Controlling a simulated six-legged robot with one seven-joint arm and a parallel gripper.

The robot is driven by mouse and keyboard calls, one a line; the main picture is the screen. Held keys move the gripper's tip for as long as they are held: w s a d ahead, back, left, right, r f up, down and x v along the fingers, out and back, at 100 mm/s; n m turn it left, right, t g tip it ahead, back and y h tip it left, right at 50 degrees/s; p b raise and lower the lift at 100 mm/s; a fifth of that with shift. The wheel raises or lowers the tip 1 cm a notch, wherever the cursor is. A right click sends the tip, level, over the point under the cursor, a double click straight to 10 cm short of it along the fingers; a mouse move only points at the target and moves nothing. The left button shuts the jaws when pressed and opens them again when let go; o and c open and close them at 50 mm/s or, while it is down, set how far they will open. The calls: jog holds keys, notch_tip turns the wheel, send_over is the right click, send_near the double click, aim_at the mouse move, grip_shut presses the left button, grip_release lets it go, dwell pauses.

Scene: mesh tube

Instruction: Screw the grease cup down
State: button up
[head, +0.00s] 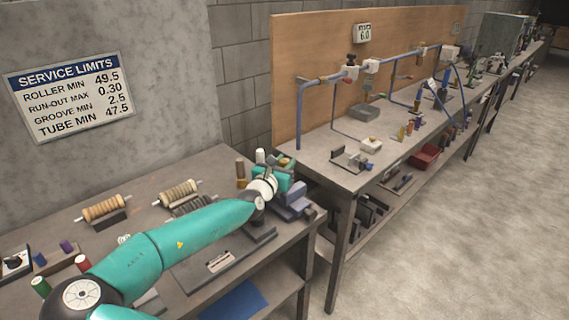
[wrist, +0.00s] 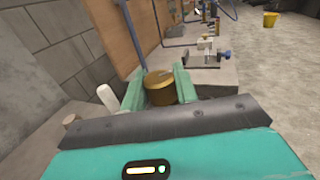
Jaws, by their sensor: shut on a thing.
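The grease cup (wrist: 159,90) appears in the wrist view as a round brass-coloured cap with a flat top. My gripper (wrist: 158,82) has one green finger on each side of it and is shut on it. In the head view my gripper (head: 287,183) is at the right end of the near bench, beside a grey-blue fixture (head: 294,201). The cup is not clearly seen in the head view. Its thread and whatever lies below it are hidden, so I cannot tell how far down it sits.
The near bench (head: 130,200) carries ribbed rollers (head: 105,208) on stands and small spools. A brown bottle-like item (head: 240,169) stands close behind my gripper. A second bench (head: 330,172) with blue pipework (head: 300,115) stands beyond a gap.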

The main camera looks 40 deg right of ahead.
jog(key=shift+f+m+g+h, duration=0.1)
jog(key=shift+m+g+h, duration=0.25)
jog(key=shift+m+g, duration=0.7)
jog(key=shift+m+g+h, duration=0.35)
jog(key=shift+m+g, duration=0.2)
jog(key=shift+g, duration=1)
jog(key=shift+w+m+g, duration=0.1)
jog(key=shift+m+g, duration=0.4)
jog(key=shift+g, duration=0.2)
jog(key=m+g, duration=0.2)
jog(key=g, duration=0.2)
jog(key=m+g+y, duration=0.1)
jog(key=m+g, duration=0.2)
jog(key=shift+d+g+y, duration=0.1)
jog(key=shift+g+y, duration=0.2)
jog(key=shift+g, duration=0.1)
jog(key=m+g+y, duration=0.4)
jog(key=g, duration=0.1)
jog(key=shift+m+g, duration=0.4)
jog(key=shift+f+m+g+y, duration=0.1)
jog(key=shift+m+g+y, duration=1.45)
jog(key=shift+y, duration=0.75)
jog(key=shift+m, duration=0.35)
jog(key=o, duration=0.9)
jog(key=shift+o, duration=0.2)
